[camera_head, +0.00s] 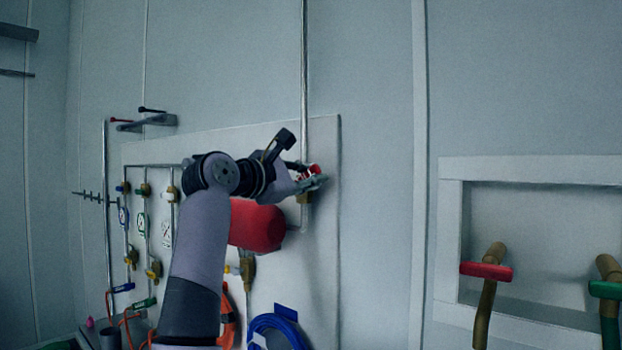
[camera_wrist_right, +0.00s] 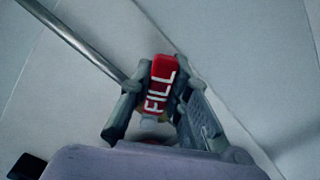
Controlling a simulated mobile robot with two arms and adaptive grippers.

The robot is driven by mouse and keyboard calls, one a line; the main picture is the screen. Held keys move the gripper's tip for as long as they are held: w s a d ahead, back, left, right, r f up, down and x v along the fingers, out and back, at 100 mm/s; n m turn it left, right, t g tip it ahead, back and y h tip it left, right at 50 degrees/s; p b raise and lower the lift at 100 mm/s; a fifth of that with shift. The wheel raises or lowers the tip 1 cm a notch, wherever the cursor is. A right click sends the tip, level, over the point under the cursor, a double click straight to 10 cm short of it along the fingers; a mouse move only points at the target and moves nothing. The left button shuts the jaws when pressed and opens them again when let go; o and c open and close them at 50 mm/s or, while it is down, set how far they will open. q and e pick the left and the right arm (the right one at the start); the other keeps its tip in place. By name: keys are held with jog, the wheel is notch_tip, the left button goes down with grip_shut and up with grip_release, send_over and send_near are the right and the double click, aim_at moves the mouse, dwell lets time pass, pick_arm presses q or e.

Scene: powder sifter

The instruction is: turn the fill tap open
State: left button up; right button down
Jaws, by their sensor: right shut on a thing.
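The fill tap has a red handle (camera_head: 314,169) on a brass body (camera_head: 303,198), on a vertical pipe at the right side of the wall panel. In the wrist view the red handle (camera_wrist_right: 160,85) shows the white word FILL. My right gripper (camera_head: 312,180) is at the handle, and in the wrist view its fingers (camera_wrist_right: 158,95) stand on both sides of it, shut on it. The brass body is mostly hidden in the wrist view. My left gripper is not in view.
A red tank (camera_head: 257,226) is on the panel (camera_head: 320,255), partly behind my right arm. Several valves and gauges line the panel's left side. A blue hose coil (camera_head: 275,330) hangs low. Two pipes with red (camera_head: 486,271) and green (camera_head: 604,289) handles stand at right.

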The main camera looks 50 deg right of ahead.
dwell(0.5)
jog(key=c, duration=1.5)
grip_release()
jog(key=shift+a, duration=0.1)
jog(key=a, duration=0.8)
jog(key=s+a, duration=0.1)
jog(key=a, duration=0.3)
